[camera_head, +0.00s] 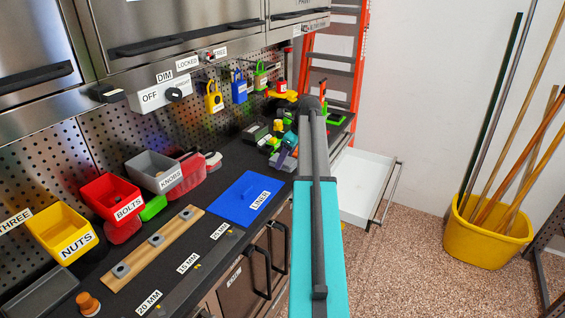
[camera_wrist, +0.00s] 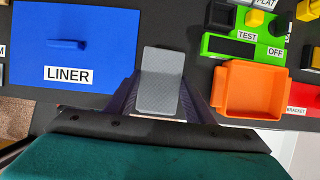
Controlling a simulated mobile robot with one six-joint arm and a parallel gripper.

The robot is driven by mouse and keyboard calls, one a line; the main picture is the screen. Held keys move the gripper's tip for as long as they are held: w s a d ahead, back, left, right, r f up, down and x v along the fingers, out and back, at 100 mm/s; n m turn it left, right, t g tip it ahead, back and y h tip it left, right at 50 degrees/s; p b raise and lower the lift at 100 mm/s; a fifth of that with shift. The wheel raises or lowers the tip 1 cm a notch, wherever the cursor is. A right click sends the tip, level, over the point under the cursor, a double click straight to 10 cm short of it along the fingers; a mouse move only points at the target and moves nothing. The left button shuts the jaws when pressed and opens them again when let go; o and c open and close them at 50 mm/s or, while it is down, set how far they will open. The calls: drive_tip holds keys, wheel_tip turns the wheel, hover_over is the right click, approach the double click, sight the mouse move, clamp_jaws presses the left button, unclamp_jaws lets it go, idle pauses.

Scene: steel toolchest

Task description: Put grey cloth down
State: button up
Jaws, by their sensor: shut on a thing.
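The grey cloth (camera_wrist: 161,72) shows in the wrist view as a small flat grey piece with a fine texture. My gripper (camera_wrist: 160,103) is shut on it, with a dark finger on each side of its lower part. The cloth's upper end sticks out past the fingers, above the dark worktop. In the head view my gripper (camera_head: 284,157) is over the worktop beyond the blue liner, partly behind my arm. I cannot clearly make out the cloth there. The gap between cloth and worktop is hard to judge.
The blue LINER panel (camera_wrist: 115,51) with a raised handle lies left of the cloth. An orange tray (camera_wrist: 221,92) and a green TEST box (camera_wrist: 221,45) are close on the right. Dark worktop (camera_wrist: 180,24) shows bare between them. An open white drawer (camera_head: 358,191) juts out at right.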

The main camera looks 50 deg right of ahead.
drive_tip(key=shift+w+d, duration=0.15)
drive_tip(key=shift+w, duration=0.3)
drive_tip(key=shift+w+d, duration=0.15)
drive_tip(key=shift+w, duration=0.3)
drive_tip(key=shift+w+f+p, duration=0.2)
drive_tip(key=shift+f+p, duration=0.05)
drive_tip(key=shift+p, duration=0.15)
drive_tip(key=shift+f+p, duration=0.55)
drive_tip(key=shift+f, duration=1.05)
drive_tip(key=shift+f, duration=0.15)
drive_tip(key=o, duration=1)
drive_tip(key=shift+c, duration=0.2)
drive_tip(key=shift+r, duration=0.2)
